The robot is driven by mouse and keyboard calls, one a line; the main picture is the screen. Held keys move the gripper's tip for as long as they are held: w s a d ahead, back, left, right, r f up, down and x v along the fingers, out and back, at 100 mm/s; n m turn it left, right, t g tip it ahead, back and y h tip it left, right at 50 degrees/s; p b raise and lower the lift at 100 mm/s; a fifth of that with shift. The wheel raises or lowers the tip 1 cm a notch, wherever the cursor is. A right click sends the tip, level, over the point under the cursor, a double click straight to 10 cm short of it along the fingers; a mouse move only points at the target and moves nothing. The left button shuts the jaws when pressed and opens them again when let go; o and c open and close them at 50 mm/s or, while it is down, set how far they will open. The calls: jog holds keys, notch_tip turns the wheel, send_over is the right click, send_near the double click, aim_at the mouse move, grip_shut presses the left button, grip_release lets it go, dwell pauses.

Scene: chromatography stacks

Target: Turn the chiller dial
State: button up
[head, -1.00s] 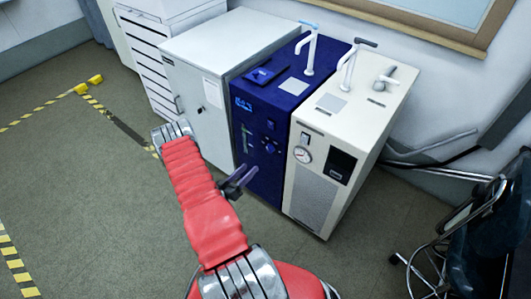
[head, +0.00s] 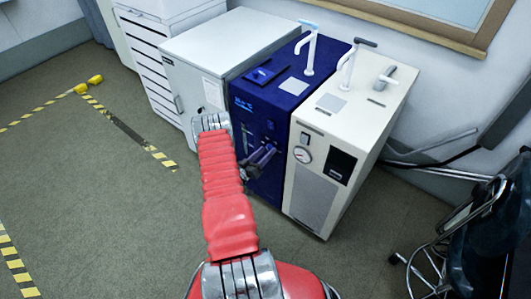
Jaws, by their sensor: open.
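The chiller appears to be the dark blue unit (head: 262,102), with a lit display high on its front. A small dark round control (head: 270,125) shows on that front. The lower knob, where I take the dial to be, is hidden behind my gripper. My gripper (head: 267,154) is in front of the lower middle of the blue front, fingers pointing toward it. It is open, and nothing shows between the fingers. I cannot tell whether they touch the knob.
A white unit (head: 318,190) with a round gauge and a black panel stands close on the right. A grey cabinet (head: 190,82) stands on the left. A dark chair (head: 490,235) is at the far right. The floor at the left is clear, with yellow-black tape.

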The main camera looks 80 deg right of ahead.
jog(key=shift+d, duration=0.1)
jog(key=shift+c, duration=0.4)
jog(key=c, duration=0.9)
jog(key=shift+c, duration=0.2)
jog(key=shift+m, duration=0.5)
jog(key=m, duration=0.5)
jog(key=shift+s, duration=0.1)
jog(key=m, duration=0.5)
jog(key=shift+s+m, duration=0.15)
jog(key=shift+m, duration=0.25)
jog(key=o, duration=1)
